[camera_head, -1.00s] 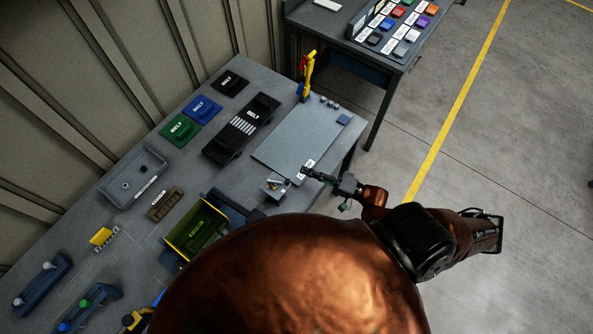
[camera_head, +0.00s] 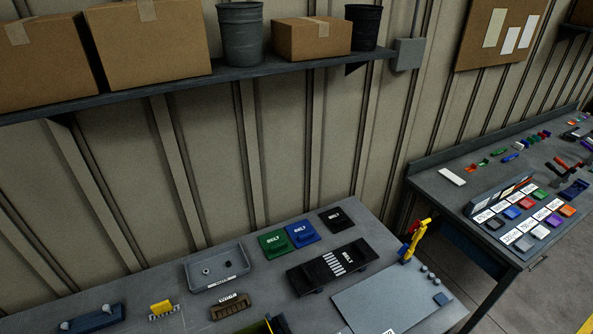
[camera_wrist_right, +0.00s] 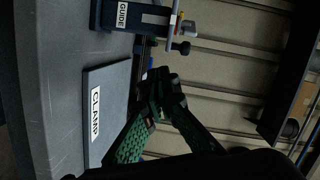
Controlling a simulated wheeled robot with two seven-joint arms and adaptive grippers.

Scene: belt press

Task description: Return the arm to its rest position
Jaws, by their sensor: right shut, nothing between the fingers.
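My right gripper (camera_wrist_right: 162,95) shows in the right wrist view with its two dark and green fingers together and nothing between them. A tray or plate labelled CLAMP (camera_wrist_right: 120,85) lies on the grey table to the left of the fingers, apart from them. A dark part labelled GUIDE (camera_wrist_right: 152,20) sits above them in that picture. Neither of my arms shows in the head view, and my left gripper is in no view.
The head view shows a grey workbench (camera_head: 350,228) with a belt press (camera_head: 332,265), green, blue and black plates, a grey tray (camera_head: 217,268) and a yellow post (camera_head: 416,240). A wall shelf (camera_head: 200,80) holds boxes and buckets. A second table (camera_head: 440,190) stands right.

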